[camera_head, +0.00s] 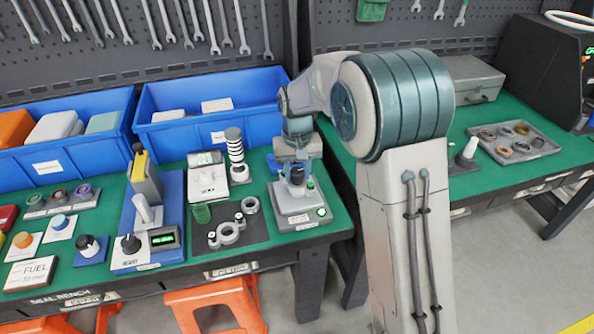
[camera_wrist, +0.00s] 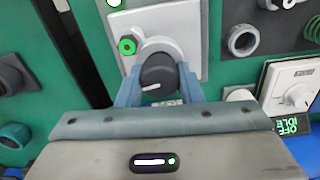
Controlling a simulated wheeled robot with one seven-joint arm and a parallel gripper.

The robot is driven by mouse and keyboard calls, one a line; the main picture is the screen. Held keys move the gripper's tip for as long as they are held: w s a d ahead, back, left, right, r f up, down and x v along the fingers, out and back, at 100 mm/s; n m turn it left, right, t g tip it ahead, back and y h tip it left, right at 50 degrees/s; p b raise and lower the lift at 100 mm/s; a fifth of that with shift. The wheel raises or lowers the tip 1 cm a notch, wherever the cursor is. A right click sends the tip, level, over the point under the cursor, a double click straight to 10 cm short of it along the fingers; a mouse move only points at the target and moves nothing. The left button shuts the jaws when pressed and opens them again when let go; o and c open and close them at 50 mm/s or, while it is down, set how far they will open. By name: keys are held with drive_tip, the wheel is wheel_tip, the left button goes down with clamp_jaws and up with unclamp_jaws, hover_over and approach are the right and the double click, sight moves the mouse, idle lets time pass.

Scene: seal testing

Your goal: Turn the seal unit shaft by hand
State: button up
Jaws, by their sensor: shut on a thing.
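The seal unit (camera_head: 302,217) is a grey block with a label at the right end of the green bench. A black round knob (camera_wrist: 158,74) with a white pointer line stands on its light grey housing (camera_wrist: 184,27). The pointer points to the left and slightly down in the wrist view. My gripper (camera_wrist: 157,84) is over the unit, with one blue finger on each side of the knob, shut on it. The shaft under the knob is hidden. A green ring (camera_wrist: 127,46) sits beside the knob. The head view shows my gripper (camera_head: 296,168) from behind, partly covering the unit.
A dark mat (camera_head: 232,244) with metal rings lies left of the unit. A blue test stand (camera_head: 122,251) with a dial and display is farther left. Blue bins (camera_head: 215,136) stand behind. A parts tray (camera_head: 541,149) is on the right bench.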

drive_tip(key=shift+m, duration=2.5)
drive_tip(key=shift+m+p, duration=0.3)
drive_tip(key=shift+m, duration=0.3)
drive_tip(key=o, duration=1)
drive_tip(key=shift+c, duration=0.2)
wheel_tip(320, 180, up, 14)
